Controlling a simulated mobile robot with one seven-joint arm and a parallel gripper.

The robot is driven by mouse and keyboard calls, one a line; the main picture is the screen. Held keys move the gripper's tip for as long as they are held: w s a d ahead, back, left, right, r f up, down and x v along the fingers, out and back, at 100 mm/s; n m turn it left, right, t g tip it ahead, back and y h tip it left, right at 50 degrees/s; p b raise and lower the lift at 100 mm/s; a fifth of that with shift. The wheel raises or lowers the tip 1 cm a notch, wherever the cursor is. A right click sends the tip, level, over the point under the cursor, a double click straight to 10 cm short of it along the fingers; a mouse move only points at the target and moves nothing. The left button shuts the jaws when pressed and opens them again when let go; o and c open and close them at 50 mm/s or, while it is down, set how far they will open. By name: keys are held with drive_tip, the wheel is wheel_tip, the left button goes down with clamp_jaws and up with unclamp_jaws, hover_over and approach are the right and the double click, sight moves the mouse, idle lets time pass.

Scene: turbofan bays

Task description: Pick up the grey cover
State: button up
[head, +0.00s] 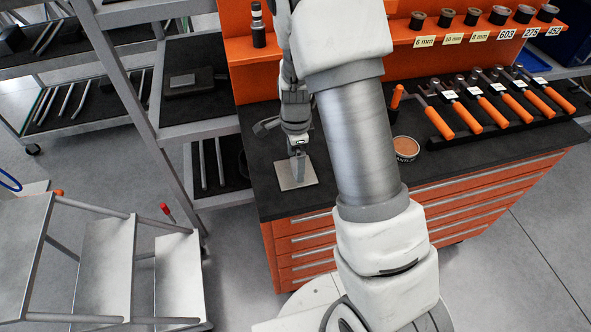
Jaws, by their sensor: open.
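The grey cover, a thin flat light-grey square plate (306,176), lies on the black top of the orange workbench (425,170), close to its front left corner. From this view I cannot tell whether the fingers touch the plate. The fingers overlap each other here, and they hide part of the plate. My arm comes down across the middle of the picture and hides part of the bench.
A round tin (405,148) stands right of my arm. A black rack of orange-handled tools (490,105) fills the bench's right side. Labelled sockets (472,16) line the orange shelf. A grey shelving frame (150,105) and metal steps (105,265) stand left.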

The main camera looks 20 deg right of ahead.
drive_tip(key=shift+f, duration=0.6)
drive_tip(key=c, duration=1.5)
drive_tip(key=shift+r, duration=0.1)
